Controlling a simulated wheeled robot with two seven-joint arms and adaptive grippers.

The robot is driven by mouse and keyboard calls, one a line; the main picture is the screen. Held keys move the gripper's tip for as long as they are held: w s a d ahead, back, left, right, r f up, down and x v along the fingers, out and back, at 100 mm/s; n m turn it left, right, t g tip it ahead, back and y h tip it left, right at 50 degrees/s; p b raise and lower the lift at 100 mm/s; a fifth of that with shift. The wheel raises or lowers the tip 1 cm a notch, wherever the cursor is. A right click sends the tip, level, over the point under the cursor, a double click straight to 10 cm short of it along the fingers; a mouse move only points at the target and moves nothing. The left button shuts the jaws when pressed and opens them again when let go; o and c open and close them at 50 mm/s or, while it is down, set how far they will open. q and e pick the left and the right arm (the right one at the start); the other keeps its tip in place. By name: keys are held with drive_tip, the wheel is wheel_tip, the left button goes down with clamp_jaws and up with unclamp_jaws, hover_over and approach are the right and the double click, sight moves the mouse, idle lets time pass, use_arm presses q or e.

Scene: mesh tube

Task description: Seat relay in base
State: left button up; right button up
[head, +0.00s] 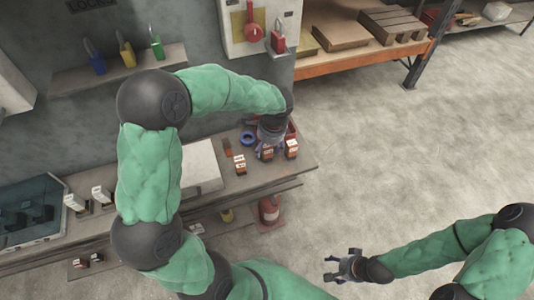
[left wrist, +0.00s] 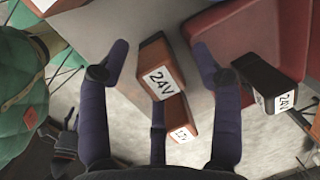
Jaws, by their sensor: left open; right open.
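Several small dark relays with orange and white labels stand near the right end of the bench: a left one (head: 240,165), a middle one (head: 266,154) and a right one (head: 291,149). My left gripper (head: 268,132) is over the middle one. In the left wrist view, my left gripper (left wrist: 161,50) is open, with a brown relay marked 24V (left wrist: 157,68) between its fingers, not visibly gripped. Another labelled relay (left wrist: 181,118) and a black one marked 24V (left wrist: 265,80) are nearby. My right gripper (head: 343,267) is open and empty above the floor. I cannot tell which thing is the base.
The bench (head: 215,198) runs along the wall. A blue ring (head: 248,139) and a red bin (left wrist: 240,35) are close to my left gripper. White modules (head: 101,194) and a glass-topped case (head: 32,210) are at left.

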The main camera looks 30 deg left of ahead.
use_arm(q)
drive_tip(key=shift+c, duration=0.3)
clamp_jaws()
drive_tip(key=shift+r, duration=0.15)
